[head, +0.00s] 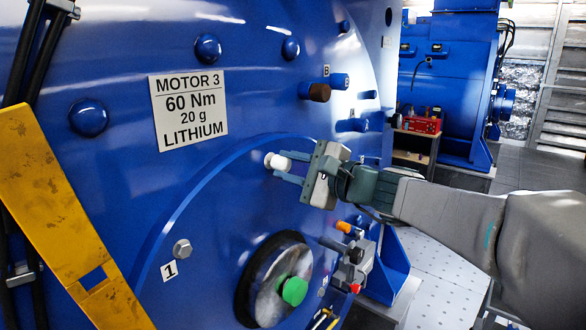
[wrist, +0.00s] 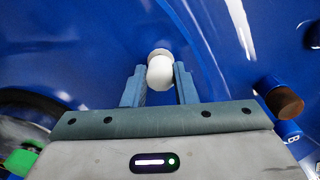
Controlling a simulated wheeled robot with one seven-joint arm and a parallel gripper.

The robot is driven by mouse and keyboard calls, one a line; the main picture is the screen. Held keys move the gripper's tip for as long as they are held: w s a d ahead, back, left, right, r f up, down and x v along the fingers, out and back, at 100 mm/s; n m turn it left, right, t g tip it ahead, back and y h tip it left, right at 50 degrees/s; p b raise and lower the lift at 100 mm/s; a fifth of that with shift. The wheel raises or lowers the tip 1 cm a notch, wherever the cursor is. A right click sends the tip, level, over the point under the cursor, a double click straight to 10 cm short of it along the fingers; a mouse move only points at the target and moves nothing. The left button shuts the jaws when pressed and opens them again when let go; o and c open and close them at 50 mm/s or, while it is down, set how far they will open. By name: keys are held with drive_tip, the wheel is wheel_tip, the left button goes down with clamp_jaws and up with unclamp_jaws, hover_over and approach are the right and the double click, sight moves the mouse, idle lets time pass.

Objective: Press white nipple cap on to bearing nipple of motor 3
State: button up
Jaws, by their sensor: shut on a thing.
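Motor 3 (head: 230,60) is a large blue housing with a plate reading "MOTOR 3, 60 Nm, 20 g, LITHIUM" (head: 188,110). My gripper (head: 281,165) reaches in from the right, its blue fingers shut on the white nipple cap (head: 271,160). In the wrist view the white cap (wrist: 160,73) sits between the two fingertips, in front of a paler round end (wrist: 158,53) close to the blue face. The bearing nipple cannot be told apart behind the cap. Whether the cap touches or sits on it cannot be told.
Below the gripper is a round shaft opening with a green knob (head: 294,291), and a box with orange and red buttons (head: 352,262). A brown-capped stub (head: 315,92) sticks out above. A yellow bar (head: 65,215) crosses the left. Another blue motor (head: 450,70) stands behind.

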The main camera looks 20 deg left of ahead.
drive_tip(key=shift+w+a, duration=0.1)
drive_tip(key=shift+a, duration=0.15)
drive_tip(key=o, duration=1)
drive_tip(key=shift+o, duration=0.2)
drive_tip(key=b+v, duration=0.2)
drive_tip(key=v, duration=1.2)
drive_tip(key=shift+a, duration=0.1)
